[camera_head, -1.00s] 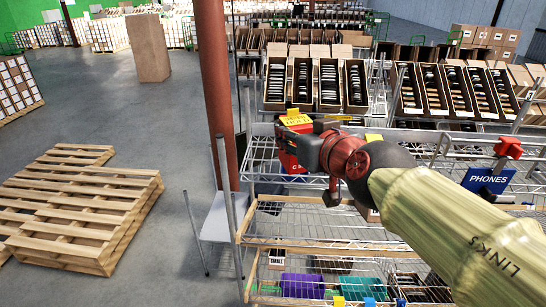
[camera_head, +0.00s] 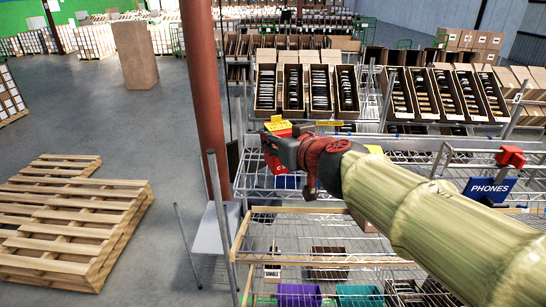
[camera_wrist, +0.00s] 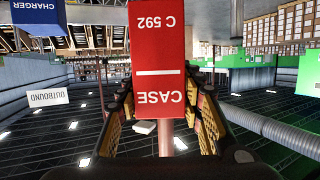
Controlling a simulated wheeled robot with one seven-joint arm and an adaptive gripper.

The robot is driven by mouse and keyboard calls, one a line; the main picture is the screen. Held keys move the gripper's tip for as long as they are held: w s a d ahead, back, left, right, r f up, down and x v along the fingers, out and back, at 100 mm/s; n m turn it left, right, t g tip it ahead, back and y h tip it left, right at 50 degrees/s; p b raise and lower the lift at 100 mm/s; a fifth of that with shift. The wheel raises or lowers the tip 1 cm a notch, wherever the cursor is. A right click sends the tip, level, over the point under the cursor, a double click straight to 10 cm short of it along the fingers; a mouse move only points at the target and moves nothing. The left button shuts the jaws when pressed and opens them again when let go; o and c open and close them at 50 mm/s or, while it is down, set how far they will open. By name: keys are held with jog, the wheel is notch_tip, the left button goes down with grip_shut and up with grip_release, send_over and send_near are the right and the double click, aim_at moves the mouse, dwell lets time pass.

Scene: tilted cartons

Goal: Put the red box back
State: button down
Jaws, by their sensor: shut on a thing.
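In the wrist view the red box (camera_wrist: 160,65) fills the upper middle, with white "CASE C 592" lettering upside down. My gripper's fingers (camera_wrist: 160,108) lie on both sides of it. I cannot tell whether the box touches the shelf.
The wire rack (camera_head: 300,243) holds a purple bin (camera_head: 299,295) and a teal bin (camera_head: 360,294) low down. A red-brown column (camera_head: 203,100) stands close left of the box. Wooden pallets (camera_head: 70,220) lie on the floor at left.

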jog(key=shift+w+a+f+b, duration=0.25)
jog(key=shift+w+f+b, duration=0.75)
jog(key=shift+w+f, duration=0.6)
jog(key=shift+w+a+f+b, duration=0.25)
jog(key=shift+w+f+b, duration=0.85)
jog(key=shift+f, duration=0.8)
jog(key=shift+w+a+f+b, duration=0.25)
jog(key=shift+w+f+b, duration=0.6)
jog(key=shift+w+f, duration=0.8)
jog(key=shift+f, duration=0.2)
jog(key=shift+f, duration=0.15)
jog(key=c, duration=1.2)
grip_release()
